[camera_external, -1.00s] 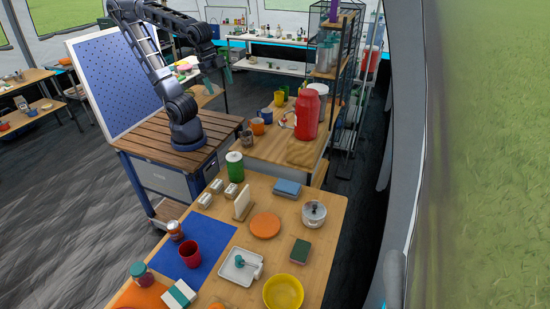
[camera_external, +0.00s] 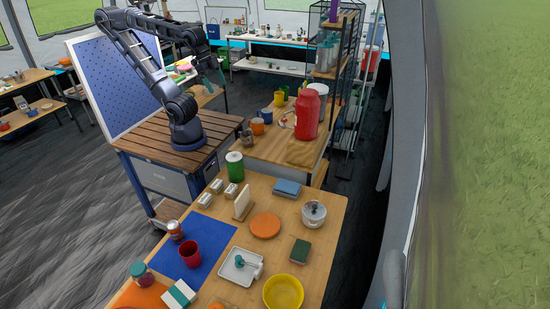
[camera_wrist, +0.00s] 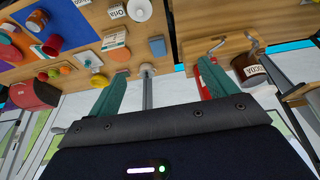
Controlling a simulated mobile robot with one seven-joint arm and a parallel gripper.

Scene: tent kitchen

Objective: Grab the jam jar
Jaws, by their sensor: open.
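A small jar with a teal lid and reddish contents (camera_external: 140,273), which looks like the jam jar, stands at the front left of the near wooden table, beside an orange mat. A second small jar or can (camera_external: 175,231) stands on the blue mat; I cannot read its label. My gripper (camera_external: 222,78) is raised beyond my arm's base, far from the near table. In the wrist view my gripper (camera_wrist: 158,78) has its two teal fingers wide apart with nothing held between them.
A red cup (camera_external: 190,254), a white tray (camera_external: 228,271) and a yellow bowl (camera_external: 283,292) share the near table. A big red jar (camera_external: 308,112) stands on the table behind. In the wrist view a dark labelled jar (camera_wrist: 244,66) is right of the fingers.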

